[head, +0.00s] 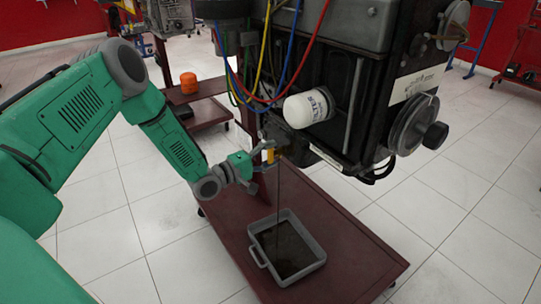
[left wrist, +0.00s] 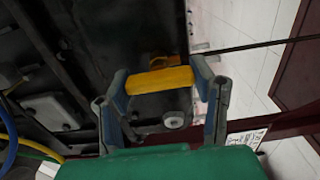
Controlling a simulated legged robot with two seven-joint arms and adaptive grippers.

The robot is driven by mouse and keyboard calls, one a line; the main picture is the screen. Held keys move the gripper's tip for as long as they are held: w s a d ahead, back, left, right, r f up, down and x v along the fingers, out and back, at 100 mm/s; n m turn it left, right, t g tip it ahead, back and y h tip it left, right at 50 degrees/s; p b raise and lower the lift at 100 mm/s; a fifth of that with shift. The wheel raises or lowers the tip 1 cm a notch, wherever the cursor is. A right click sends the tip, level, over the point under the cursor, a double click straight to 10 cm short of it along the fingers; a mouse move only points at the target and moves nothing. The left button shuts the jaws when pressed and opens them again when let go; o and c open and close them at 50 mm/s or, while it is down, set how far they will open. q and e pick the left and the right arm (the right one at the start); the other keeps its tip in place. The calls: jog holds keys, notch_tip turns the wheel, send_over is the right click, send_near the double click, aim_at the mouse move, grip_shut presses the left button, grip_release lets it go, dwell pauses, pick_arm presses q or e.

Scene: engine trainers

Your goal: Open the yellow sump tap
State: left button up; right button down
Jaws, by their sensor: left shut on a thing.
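The yellow sump tap (head: 270,155) is under the dark engine block (head: 362,95). My left gripper (head: 266,164) is at the tap, reaching in from the left. In the left wrist view, the yellow bar of the tap (left wrist: 160,80) lies crosswise between the two fingers (left wrist: 161,98), and the gripper is shut on it. A thin dark stream (head: 279,200) runs down from beside the tap into a grey drain pan (head: 258,273), which has dark liquid in it. It also shows as a dark line in the left wrist view (left wrist: 255,45). My right gripper is not in view.
The pan stands on the dark red base (head: 345,262) below the engine. A white filter (head: 306,109) and coloured hoses (head: 290,55) hang close to the tap. An orange object (head: 188,82) stands on another trolley behind. The tiled floor at left is clear.

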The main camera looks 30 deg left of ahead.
pick_arm(q)
jog(key=shift+a+f, duration=0.1)
jog(key=shift+a, duration=0.15)
jog(key=o, duration=1.2)
jog(key=shift+c, duration=0.2)
jog(key=shift+f, duration=0.1)
jog(key=v, duration=1.2)
jog(key=shift+a+f, duration=0.15)
